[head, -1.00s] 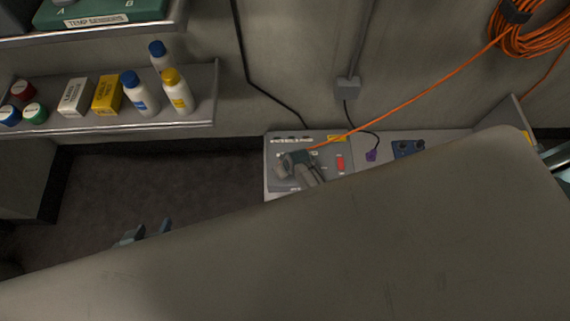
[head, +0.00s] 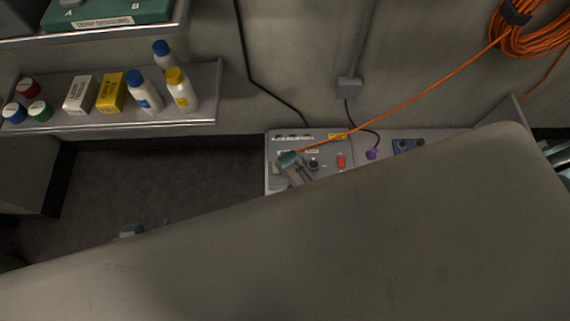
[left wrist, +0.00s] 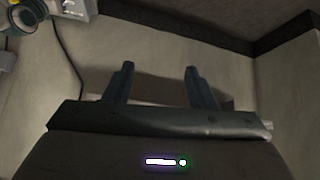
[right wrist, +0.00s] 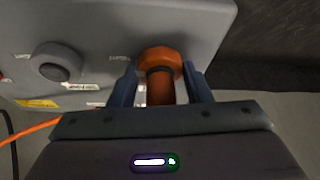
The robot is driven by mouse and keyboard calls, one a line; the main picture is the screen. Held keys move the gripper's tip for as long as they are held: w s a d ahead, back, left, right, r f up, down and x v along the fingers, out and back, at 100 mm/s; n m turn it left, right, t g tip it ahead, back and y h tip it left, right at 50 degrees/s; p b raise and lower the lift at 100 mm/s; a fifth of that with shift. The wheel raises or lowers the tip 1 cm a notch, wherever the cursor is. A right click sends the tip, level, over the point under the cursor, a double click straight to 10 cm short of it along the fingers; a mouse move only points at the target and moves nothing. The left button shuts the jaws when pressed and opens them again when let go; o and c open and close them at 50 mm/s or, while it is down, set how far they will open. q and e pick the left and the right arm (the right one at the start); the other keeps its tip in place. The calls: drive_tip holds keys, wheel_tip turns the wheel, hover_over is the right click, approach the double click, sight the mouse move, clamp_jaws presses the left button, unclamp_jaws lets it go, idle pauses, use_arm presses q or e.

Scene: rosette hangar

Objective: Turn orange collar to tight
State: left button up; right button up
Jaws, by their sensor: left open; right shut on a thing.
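The orange collar (right wrist: 160,60) shows in the right wrist view, standing out from a grey panel. My right gripper (right wrist: 160,80) is shut on it, one finger on each side. In the head view my right gripper (head: 290,160) is at the left part of the panel, where the orange cable ends; it hides the collar there. Any tightness mark is too small to read. My left gripper (left wrist: 159,70) is open and empty, and in the head view it shows (head: 149,227) low over the dark floor, away from the panel.
The grey panel (head: 340,178) has a dark knob (head: 313,163) and a red switch (head: 341,161). The orange cable (head: 420,87) runs up to a coil (head: 530,30) on the wall. A shelf (head: 205,95) with bottles and boxes is at left. A large grey shape covers the lower foreground.

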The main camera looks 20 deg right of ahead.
drive_tip(key=o, duration=1)
use_arm(q)
drive_tip(key=s+a+r+g+y+p, duration=0.1)
drive_tip(key=r+p, duration=0.1)
drive_tip(key=s+a+r+g+p, duration=0.1)
drive_tip(key=s+a+g+p, duration=0.1)
drive_tip(key=shift+a+r+g+y, duration=0.2)
drive_tip(key=shift+r+g+y, duration=0.1)
drive_tip(key=shift+r+y, duration=0.1)
use_arm(e)
drive_tip(key=v, duration=1)
drive_tip(key=shift+s+r, duration=0.2)
drive_tip(key=shift+r, duration=0.15)
